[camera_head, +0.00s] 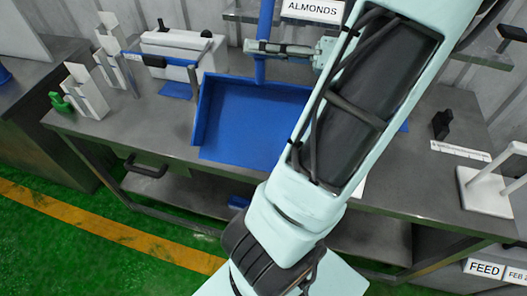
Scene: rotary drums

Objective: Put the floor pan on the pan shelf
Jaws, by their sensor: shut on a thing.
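The blue floor pan (245,112) shows in the head view over the middle of the metal table, with its open front towards me. Its blue upright handle (265,18) rises from the back of the pan. My gripper (260,47) is shut on this handle, coming in from the right. I cannot tell whether the pan touches the tabletop or hangs just above it. My arm hides the area right of the pan. No surface is marked as the pan shelf; a lower shelf (180,192) runs under the table.
A white device (180,52) and white stands (86,92) stand on the table's left. A green object (60,102) is at the left edge. A white frame (490,190) stands at the right. An ALMONDS sign (312,10) is behind. Bare tabletop (135,120) shows left of the pan.

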